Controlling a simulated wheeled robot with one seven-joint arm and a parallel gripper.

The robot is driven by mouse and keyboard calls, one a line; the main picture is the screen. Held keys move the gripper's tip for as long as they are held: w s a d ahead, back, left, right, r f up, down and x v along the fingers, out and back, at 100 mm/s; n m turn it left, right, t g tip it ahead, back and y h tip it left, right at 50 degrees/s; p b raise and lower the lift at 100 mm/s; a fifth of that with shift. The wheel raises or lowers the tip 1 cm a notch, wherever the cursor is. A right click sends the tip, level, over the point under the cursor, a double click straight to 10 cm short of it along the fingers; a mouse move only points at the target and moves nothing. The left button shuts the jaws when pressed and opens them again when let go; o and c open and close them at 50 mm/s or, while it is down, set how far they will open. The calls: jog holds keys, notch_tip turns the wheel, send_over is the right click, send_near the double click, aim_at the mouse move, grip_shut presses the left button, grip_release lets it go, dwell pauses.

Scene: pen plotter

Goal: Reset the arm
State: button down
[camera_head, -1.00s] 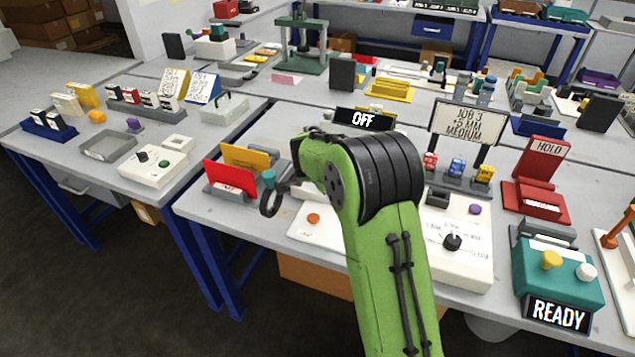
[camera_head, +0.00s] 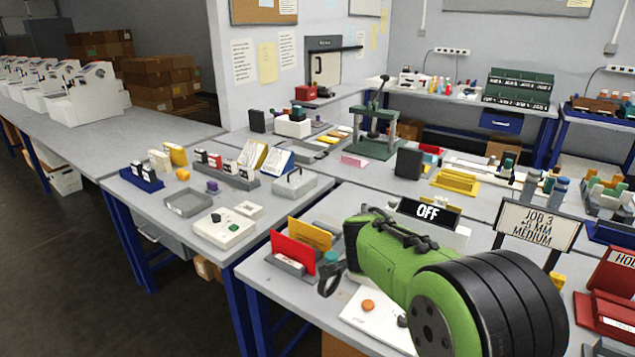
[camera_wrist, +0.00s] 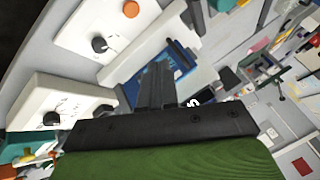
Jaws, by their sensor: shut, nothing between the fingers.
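My green arm with its black ribbed joint (camera_head: 490,305) fills the lower right of the head view, bent over the front workbench. My gripper (camera_wrist: 158,85) shows in the wrist view as two dark fingers close together, shut and empty, pointing away over a blue surface (camera_wrist: 183,78). The head view does not clearly show the fingers. A white panel with an orange button (camera_head: 368,305) lies on the bench beside the arm, partly hidden by it. In the wrist view the orange button (camera_wrist: 131,9) and a black knob (camera_wrist: 100,45) show left of the fingers.
An OFF sign (camera_head: 429,212) and a JOB 3 board (camera_head: 537,225) stand behind the arm. Red and orange cards (camera_head: 293,254) stand in a holder left of it. A red HOLD stand (camera_head: 610,290) is at right. The floor (camera_head: 70,260) at left is clear.

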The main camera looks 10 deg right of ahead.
jog(key=s+r+n+p, duration=0.3)
jog(key=s+r+n, duration=0.1)
jog(key=s+r, duration=0.5)
jog(key=s+a+r+n+y+p, duration=0.1)
jog(key=s+n, duration=0.2)
jog(key=s, duration=0.4)
jog(key=s+a+r+n+y+p, duration=0.1)
jog(key=s+n+p, duration=0.1)
jog(key=s, duration=0.6)
jog(key=s+a+r+n+g+y+p, duration=0.1)
jog(key=s+r+n+p, duration=0.1)
jog(key=s+n, duration=0.2)
jog(key=s, duration=0.3)
jog(key=shift+s, duration=0.2)
